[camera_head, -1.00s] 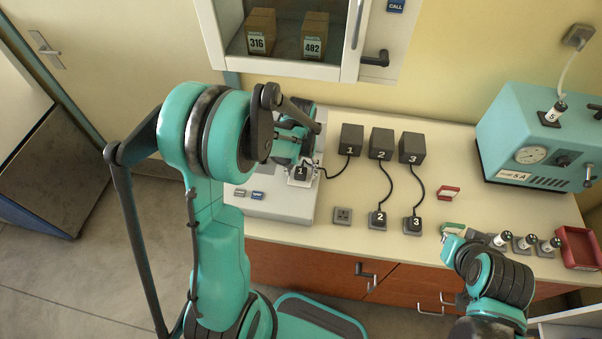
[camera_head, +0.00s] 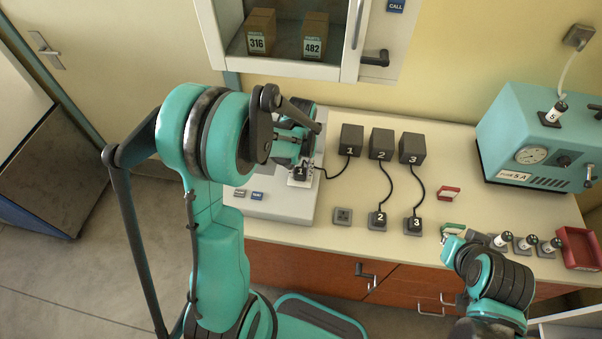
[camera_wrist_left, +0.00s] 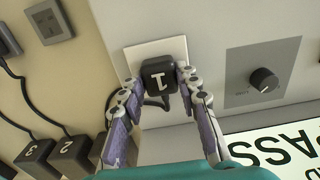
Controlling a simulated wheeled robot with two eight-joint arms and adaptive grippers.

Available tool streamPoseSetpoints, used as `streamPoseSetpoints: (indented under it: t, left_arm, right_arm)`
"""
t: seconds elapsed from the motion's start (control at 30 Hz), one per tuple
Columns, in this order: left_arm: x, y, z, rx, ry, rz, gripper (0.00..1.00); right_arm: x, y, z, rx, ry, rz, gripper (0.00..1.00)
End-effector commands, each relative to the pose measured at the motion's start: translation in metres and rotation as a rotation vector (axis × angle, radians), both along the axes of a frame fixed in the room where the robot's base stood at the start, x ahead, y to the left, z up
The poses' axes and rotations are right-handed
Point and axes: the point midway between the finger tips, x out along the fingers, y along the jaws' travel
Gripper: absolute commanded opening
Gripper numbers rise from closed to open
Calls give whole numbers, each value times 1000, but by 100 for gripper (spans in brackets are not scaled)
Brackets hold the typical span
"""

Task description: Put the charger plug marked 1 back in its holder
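The black charger plug marked 1 (camera_head: 299,173) sits on a pale square plate on the grey instrument (camera_head: 290,207). It also shows in the left wrist view (camera_wrist_left: 159,77), with its cord trailing below it. My left gripper (camera_head: 303,160) is over it, its two fingers (camera_wrist_left: 160,78) against opposite sides of the plug. An empty grey holder (camera_head: 343,216) lies on the bench to the right of the instrument, and shows at the top left of the left wrist view (camera_wrist_left: 48,21). My right gripper (camera_head: 453,246) is at the lower right; its fingers are too unclear to read.
Plugs 2 (camera_head: 378,218) and 3 (camera_head: 414,224) sit in holders right of the empty one. Black charger boxes (camera_head: 381,144) stand behind, with cords across the bench. A knob (camera_wrist_left: 264,80) is near the left gripper.

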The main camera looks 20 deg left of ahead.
Motion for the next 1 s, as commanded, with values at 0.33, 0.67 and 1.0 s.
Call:
streamPoseSetpoints:
  t: [0.33,0.67,1.0]
  left_arm:
    - [0,0,6,0,0,0,0]
    - [0,0,20,0,0,0,0]
    - [0,0,34,0,0,0,0]
  right_arm:
    - [0,0,5,0,0,0,0]
    - [0,0,14,0,0,0,0]
    - [0,0,23,0,0,0,0]
